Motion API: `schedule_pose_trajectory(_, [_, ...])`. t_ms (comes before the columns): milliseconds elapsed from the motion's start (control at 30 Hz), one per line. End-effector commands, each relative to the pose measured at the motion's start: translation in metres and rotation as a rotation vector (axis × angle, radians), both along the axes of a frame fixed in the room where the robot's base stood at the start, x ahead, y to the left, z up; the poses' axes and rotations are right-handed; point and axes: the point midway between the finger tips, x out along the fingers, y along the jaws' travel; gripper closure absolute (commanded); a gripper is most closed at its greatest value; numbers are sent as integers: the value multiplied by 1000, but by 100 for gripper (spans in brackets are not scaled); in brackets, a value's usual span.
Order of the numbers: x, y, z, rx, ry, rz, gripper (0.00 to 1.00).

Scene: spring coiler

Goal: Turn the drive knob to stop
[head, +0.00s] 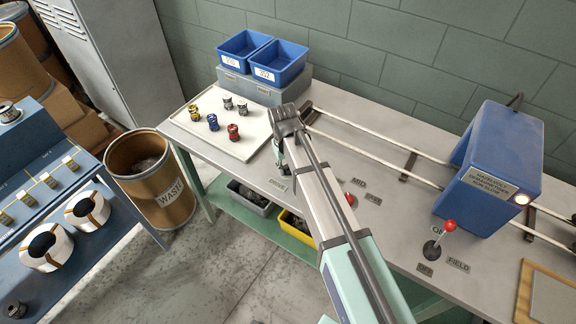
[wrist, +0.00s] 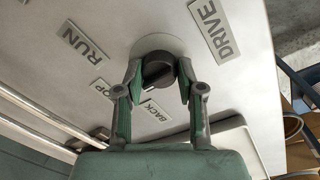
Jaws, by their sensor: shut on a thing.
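The drive knob (wrist: 157,70) is a dark round knob on a pale disc on the grey bench top, seen in the wrist view. My gripper (wrist: 159,80) has one green finger on each side of it and is shut on it. Small plates lie around the knob: DRIVE (wrist: 214,31), RUN (wrist: 83,42), BACK (wrist: 157,111) and a plate (wrist: 103,90) reading "OP", partly hidden by my left finger. A pale mark shows low on the knob, but its exact heading is hard to tell. In the head view my gripper (head: 281,157) is low over the bench and the knob is hidden.
Blue bins (head: 244,48) stand behind. Rails (head: 375,147) run right to a blue demagnetiser housing (head: 492,157). A red-tipped field lever (head: 449,226) stands at the front right.

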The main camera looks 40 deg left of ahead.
Motion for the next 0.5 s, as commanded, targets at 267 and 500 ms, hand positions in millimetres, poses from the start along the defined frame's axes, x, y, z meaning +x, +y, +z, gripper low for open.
schedule_pose_trajectory(267, [-1,-1,-1,-2,2,-1,37])
schedule_pose_trajectory(500, [0,0,-1,-2,1,-2,37])
